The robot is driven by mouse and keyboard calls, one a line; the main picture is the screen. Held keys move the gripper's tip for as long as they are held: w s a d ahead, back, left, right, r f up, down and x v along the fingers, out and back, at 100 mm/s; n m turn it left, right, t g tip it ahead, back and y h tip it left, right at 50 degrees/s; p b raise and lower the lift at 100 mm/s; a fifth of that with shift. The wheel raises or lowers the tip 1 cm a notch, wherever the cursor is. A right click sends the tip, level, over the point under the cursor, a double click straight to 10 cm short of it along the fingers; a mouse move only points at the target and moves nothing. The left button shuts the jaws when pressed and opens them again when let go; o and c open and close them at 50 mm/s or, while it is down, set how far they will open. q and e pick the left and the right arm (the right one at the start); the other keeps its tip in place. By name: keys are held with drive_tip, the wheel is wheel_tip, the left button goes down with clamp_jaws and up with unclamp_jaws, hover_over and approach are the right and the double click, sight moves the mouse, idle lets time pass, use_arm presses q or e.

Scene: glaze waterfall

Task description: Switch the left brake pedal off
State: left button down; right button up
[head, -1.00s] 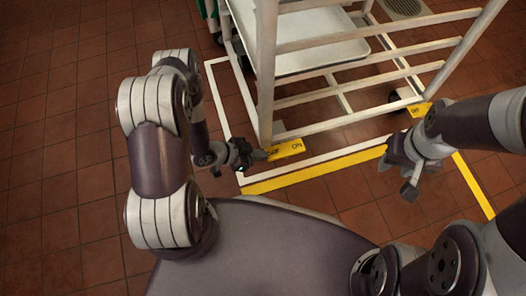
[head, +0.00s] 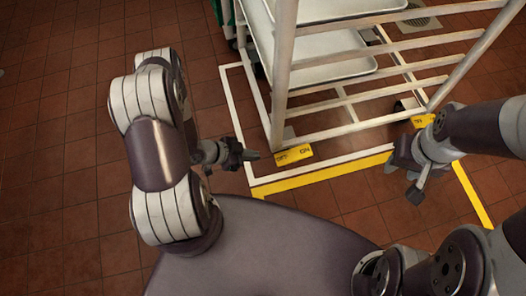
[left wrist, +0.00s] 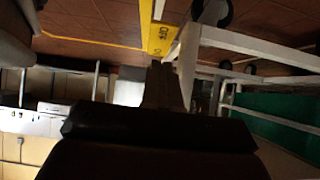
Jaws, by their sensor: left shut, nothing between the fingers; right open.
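The left brake pedal (head: 294,154) is a yellow bar marked OFF at its left end and ON at its right end. It sits at the foot of the rack's near left post. My left gripper (head: 252,155) is shut and empty, just left of the OFF end, with a small gap in the head view. In the left wrist view the yellow pedal (left wrist: 163,38) shows beyond the shut fingers (left wrist: 163,85), which cover part of it. My right gripper (head: 414,192) is open and empty, below the right brake pedal (head: 424,121). Whether the left pedal is tilted is hard to tell.
The white rack (head: 284,75) holds metal trays (head: 325,60) and stands inside white and yellow floor lines (head: 320,175). A floor drain (head: 418,22) lies at the back right. The brown tiled floor left of the rack is clear.

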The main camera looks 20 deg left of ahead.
use_arm(q)
drive_tip(key=p+v, duration=0.1)
drive_tip(key=v, duration=0.2)
drive_tip(key=shift+s+a+r, duration=0.1)
drive_tip(key=shift+s+a, duration=0.05)
drive_tip(key=shift+a, duration=0.05)
use_arm(e)
drive_tip(key=shift+r, duration=0.85)
